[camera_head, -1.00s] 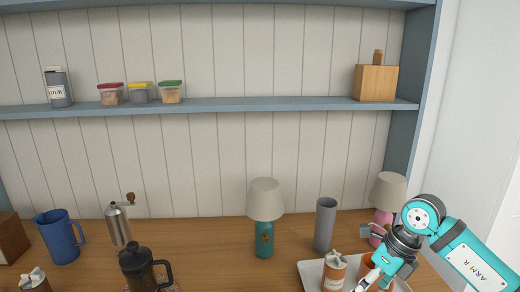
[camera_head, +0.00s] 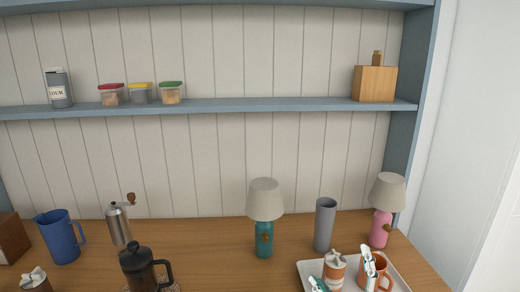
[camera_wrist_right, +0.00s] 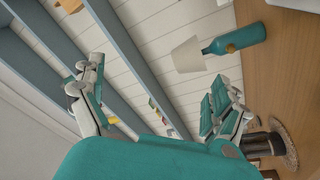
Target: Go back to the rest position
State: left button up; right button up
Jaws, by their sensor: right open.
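My right gripper (camera_head: 344,273) shows only as two teal and white fingertips at the bottom edge of the head view, in front of the tray. One fingertip overlaps the orange mug in the picture; the rest of the hand is below the frame. In the right wrist view, the gripper (camera_wrist_right: 155,103) has its fingers spread wide with nothing between them. My left gripper is not in view.
A white tray (camera_head: 401,283) holds an orange mug (camera_head: 384,277) and an orange-and-white canister (camera_head: 334,268). A grey vase (camera_head: 325,225), teal lamp (camera_head: 264,240) and pink lamp (camera_head: 380,230) stand behind. A French press (camera_head: 138,268) and blue jug (camera_head: 60,238) are left.

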jog(key=s+d+f+m+g+h, duration=0.25)
jog(key=s+f+m+g, duration=0.2)
jog(key=f, duration=0.35)
jog(key=s+d+f+m+g+h, duration=0.25)
jog(key=s+f+g, duration=0.2)
jog(key=f, duration=0.35)
jog(key=s+a+f+m+g+y, duration=0.1)
jog(key=s+f+g, duration=0.3)
jog(key=s, duration=0.5)
jog(key=s+a+f+m+g+y, duration=0.1)
jog(key=s+f+g, duration=0.3)
jog(key=s, duration=0.5)
jog(key=s+f+x, duration=0.1)
jog(key=s+x, duration=0.2)
jog(key=x, duration=1)
jog(key=s+f+x, duration=0.1)
jog(key=s+x, duration=0.2)
jog(key=x, duration=0.9)
jog(key=s+d+f+g, duration=0.1)
jog(key=s+d+f, duration=0.2)
jog(key=s+f, duration=1.3)
jog(key=shift+s+f+g, duration=0.2)
jog(key=shift+s+g, duration=0.1)
